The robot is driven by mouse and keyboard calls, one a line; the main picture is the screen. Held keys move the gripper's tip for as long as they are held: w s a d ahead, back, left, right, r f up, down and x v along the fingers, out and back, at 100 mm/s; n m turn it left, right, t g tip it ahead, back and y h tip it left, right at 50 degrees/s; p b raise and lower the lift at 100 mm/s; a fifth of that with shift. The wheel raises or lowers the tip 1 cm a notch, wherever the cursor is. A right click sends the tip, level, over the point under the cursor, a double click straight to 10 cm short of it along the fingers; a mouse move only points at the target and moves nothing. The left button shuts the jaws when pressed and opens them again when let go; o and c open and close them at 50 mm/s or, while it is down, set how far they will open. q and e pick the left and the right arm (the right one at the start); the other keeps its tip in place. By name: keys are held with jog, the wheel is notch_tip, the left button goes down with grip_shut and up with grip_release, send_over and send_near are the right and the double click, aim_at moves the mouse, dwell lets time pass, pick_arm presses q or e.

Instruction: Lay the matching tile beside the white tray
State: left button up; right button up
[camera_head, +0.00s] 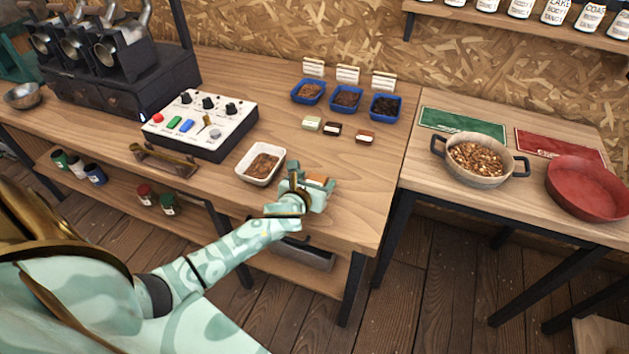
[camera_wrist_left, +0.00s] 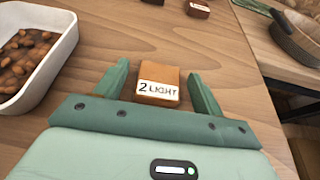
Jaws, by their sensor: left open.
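The white tray (camera_head: 253,179) holds brown beans and stands on the wooden bench. It also shows at the left of the left wrist view (camera_wrist_left: 57,68). An orange-brown tile (camera_wrist_left: 158,87) marked "2 LIGHT" lies on the bench to the right of the tray, with a gap between them. Part of it shows in the head view (camera_head: 319,179). My left gripper (camera_head: 310,188) is open. Its two fingers stand either side of the tile with small gaps and do not grip it. Three more tiles, pale (camera_head: 312,123), dark (camera_head: 332,129) and reddish-brown (camera_head: 365,137), lie farther back. My right gripper is not in view.
Three blue trays of beans (camera_head: 318,99) stand behind the tiles, with small label cards behind them. A control box (camera_head: 215,139) is left of the white tray. A side table at right bears a pot (camera_head: 477,178) and a red pan (camera_head: 590,203).

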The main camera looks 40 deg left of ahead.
pick_arm(q)
jog(key=shift+r, duration=0.2)
jog(key=p+v, duration=0.4)
jog(key=v, duration=0.7)
jog(key=shift+s, duration=0.1)
jog(key=shift+s+d+r, duration=0.1)
jog(key=shift+s, duration=0.3)
